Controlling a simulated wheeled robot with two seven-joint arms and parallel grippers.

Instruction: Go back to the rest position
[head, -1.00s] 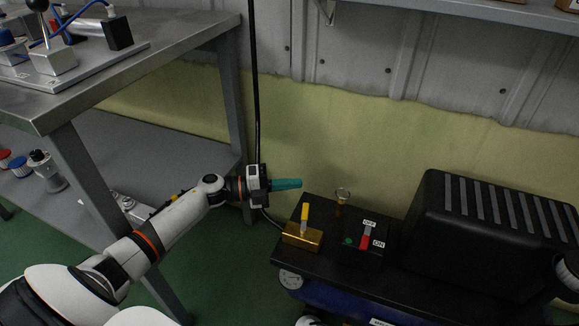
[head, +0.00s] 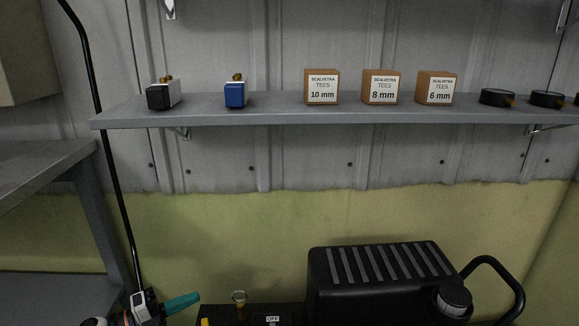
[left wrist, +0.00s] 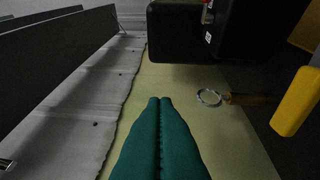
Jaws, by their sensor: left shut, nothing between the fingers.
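My left gripper (head: 182,303) shows at the bottom left of the head view, its teal fingers pointing right. In the left wrist view its two teal fingers (left wrist: 160,100) lie pressed together with nothing between them. It is just left of a small brass fitting with a ring (head: 239,300) on the black machine. That ring (left wrist: 209,97) also shows to the right of the fingers in the left wrist view, apart from them. My right gripper is not in view.
The black machine (head: 375,275) with a ribbed top and a curved handle (head: 507,285) stands at the lower right. A wall shelf (head: 270,108) holds boxes and valves. A metal table (head: 50,165) stands at the left, beside a black hose (head: 98,120). A yellow lever (left wrist: 297,100) is near the ring.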

